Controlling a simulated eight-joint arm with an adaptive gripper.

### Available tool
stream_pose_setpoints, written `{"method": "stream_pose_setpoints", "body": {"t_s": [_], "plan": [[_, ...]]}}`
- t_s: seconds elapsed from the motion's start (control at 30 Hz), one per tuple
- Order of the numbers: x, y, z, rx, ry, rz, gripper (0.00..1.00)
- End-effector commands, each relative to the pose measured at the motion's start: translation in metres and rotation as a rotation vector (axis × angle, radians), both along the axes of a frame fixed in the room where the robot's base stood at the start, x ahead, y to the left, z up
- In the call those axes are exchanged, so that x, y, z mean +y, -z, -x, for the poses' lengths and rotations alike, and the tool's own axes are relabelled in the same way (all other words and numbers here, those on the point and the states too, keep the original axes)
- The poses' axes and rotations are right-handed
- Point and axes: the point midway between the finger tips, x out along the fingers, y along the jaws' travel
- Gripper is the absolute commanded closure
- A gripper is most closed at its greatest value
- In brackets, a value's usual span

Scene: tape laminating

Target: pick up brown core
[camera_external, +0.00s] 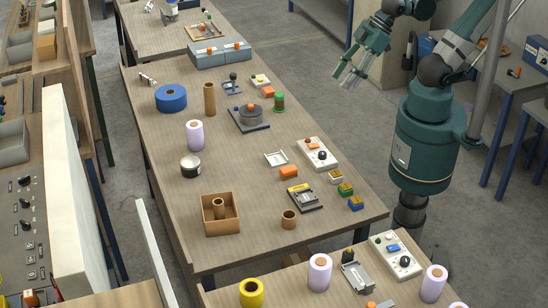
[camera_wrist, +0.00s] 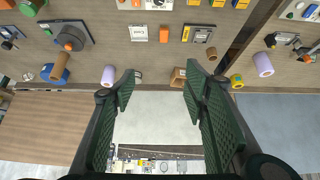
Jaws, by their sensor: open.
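Several brown cores show. A tall brown core (camera_external: 209,98) stands upright on the workbench, right of the blue roll; it also shows at left in the wrist view (camera_wrist: 64,62). A short brown core (camera_external: 289,218) stands near the bench's front right; it also shows in the wrist view (camera_wrist: 211,53). Another brown core (camera_external: 219,206) stands inside the open brown box (camera_external: 222,227). My gripper (camera_external: 350,80) is beyond the bench's right edge, raised and apart from all cores. Its fingers (camera_wrist: 160,82) are open with nothing between them.
The workbench (camera_external: 155,125) also holds a blue roll (camera_external: 171,98), a lilac roll (camera_external: 195,135), a dark jar (camera_external: 190,166), a grey tape device (camera_external: 249,116) and a white switch panel (camera_external: 317,154). A second table with a yellow roll (camera_external: 251,293) stands in front.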

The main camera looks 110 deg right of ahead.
Motion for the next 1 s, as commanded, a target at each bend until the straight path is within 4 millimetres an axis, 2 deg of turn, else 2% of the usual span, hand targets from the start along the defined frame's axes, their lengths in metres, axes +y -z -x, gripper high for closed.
{"method": "stream_pose_setpoints", "body": {"t_s": [0.17, 0.5, 0.77, 1.0], "plan": [[0.0, -0.013, 0.0, 0.0, 0.0, 0.0, 0.55], [0.0, -0.05, 0.0, 0.0, 0.0, 0.0, 0.55], [-0.011, -0.06, -0.018, 0.01, 0.026, 0.0, 0.55], [-0.028, -0.075, -0.042, 0.024, 0.059, 0.0, 0.55]]}}
